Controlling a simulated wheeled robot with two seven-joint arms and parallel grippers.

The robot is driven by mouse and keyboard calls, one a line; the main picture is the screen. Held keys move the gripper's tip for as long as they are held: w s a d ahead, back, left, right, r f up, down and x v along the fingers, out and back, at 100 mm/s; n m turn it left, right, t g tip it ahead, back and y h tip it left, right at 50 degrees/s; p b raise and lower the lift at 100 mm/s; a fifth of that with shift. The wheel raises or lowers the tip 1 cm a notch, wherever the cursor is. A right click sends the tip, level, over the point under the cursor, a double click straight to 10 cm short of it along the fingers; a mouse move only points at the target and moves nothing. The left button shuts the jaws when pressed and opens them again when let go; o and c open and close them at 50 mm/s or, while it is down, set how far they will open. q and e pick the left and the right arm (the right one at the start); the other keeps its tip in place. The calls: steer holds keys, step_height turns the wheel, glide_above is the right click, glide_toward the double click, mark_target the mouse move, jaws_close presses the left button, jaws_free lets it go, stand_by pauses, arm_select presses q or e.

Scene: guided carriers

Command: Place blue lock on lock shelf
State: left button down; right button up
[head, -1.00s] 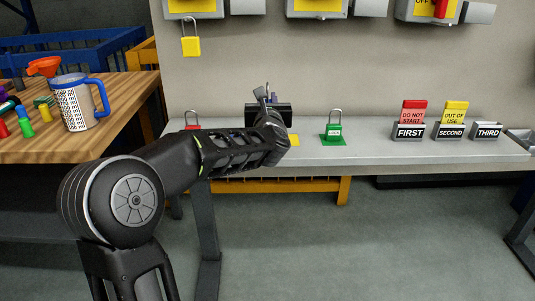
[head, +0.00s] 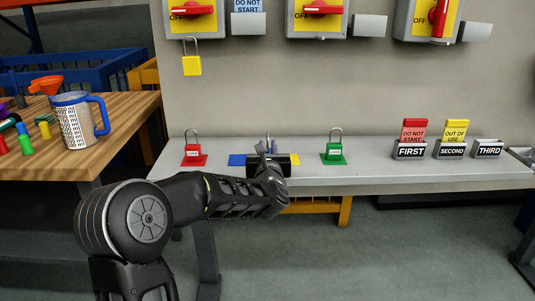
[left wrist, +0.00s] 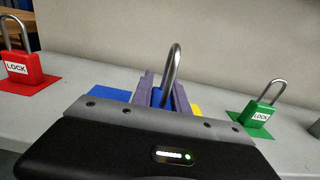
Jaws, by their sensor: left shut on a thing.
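My left gripper (head: 268,147) is low over the grey lock shelf (head: 390,172). In the left wrist view its purple fingers (left wrist: 162,88) are shut on the blue lock (left wrist: 158,97), whose metal shackle points up. In the head view the gripper mostly hides this lock. A blue mat (head: 238,160) shows left of the gripper and a yellow mat (head: 294,158) just right of it; the wrist view shows the blue mat (left wrist: 110,95) left of the fingers. I cannot tell whether the lock touches the shelf. My right gripper is not in view.
A red lock (head: 193,152) stands on a red mat to the left, a green lock (head: 334,150) on a green mat to the right. Tag holders (head: 409,150) stand farther right. A yellow lock (head: 192,64) hangs above. A wooden table (head: 100,150) is at left.

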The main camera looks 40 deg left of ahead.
arm_select(q)
steer(key=shift+f, duration=0.6)
steer(key=shift+f, duration=0.15)
steer(key=c, duration=1.3)
jaws_free()
steer(key=shift+r, duration=0.2)
steer(key=v, duration=1.2)
steer(key=shift+f, duration=0.1)
